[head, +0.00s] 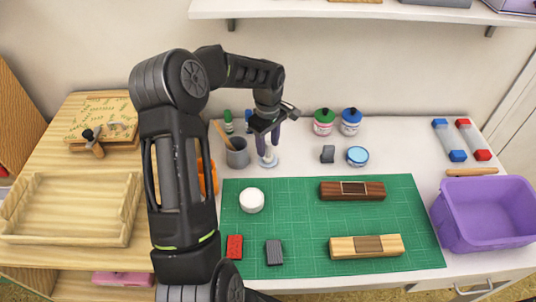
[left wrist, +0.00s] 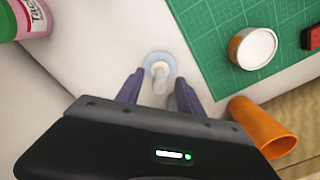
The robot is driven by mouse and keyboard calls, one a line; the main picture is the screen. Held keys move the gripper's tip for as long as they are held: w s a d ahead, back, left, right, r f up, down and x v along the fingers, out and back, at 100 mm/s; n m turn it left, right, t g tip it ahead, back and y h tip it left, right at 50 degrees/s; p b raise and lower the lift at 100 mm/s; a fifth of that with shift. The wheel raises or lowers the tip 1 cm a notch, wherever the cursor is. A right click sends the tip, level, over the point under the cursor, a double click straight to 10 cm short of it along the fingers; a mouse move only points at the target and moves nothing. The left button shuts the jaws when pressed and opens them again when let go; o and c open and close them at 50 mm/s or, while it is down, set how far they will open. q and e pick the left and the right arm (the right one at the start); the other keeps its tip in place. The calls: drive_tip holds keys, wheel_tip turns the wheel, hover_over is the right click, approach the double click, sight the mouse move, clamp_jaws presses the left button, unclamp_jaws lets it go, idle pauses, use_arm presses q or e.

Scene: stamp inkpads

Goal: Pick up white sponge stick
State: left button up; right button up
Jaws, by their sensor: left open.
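The white sponge stick (head: 267,160) stands upright on a pale round base on the white table, behind the green mat. In the left wrist view the white sponge stick (left wrist: 160,72) shows from above, between the two purple fingers. My left gripper (head: 268,143) points down over it and is open, with a finger on each side. The left gripper (left wrist: 159,80) holds nothing that I can see. The upper part of the stick is partly hidden by the gripper in the head view. My right gripper is not in view.
A grey cup (head: 237,158) stands close left of the stick, and an orange cup (left wrist: 265,128) is nearby. A white round jar (head: 251,200) sits on the green mat (head: 300,215). Paint jars (head: 324,122) stand behind right. A purple bin (head: 480,215) is far right.

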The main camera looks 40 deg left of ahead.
use_arm(q)
drive_tip(key=shift+c, duration=0.4)
clamp_jaws()
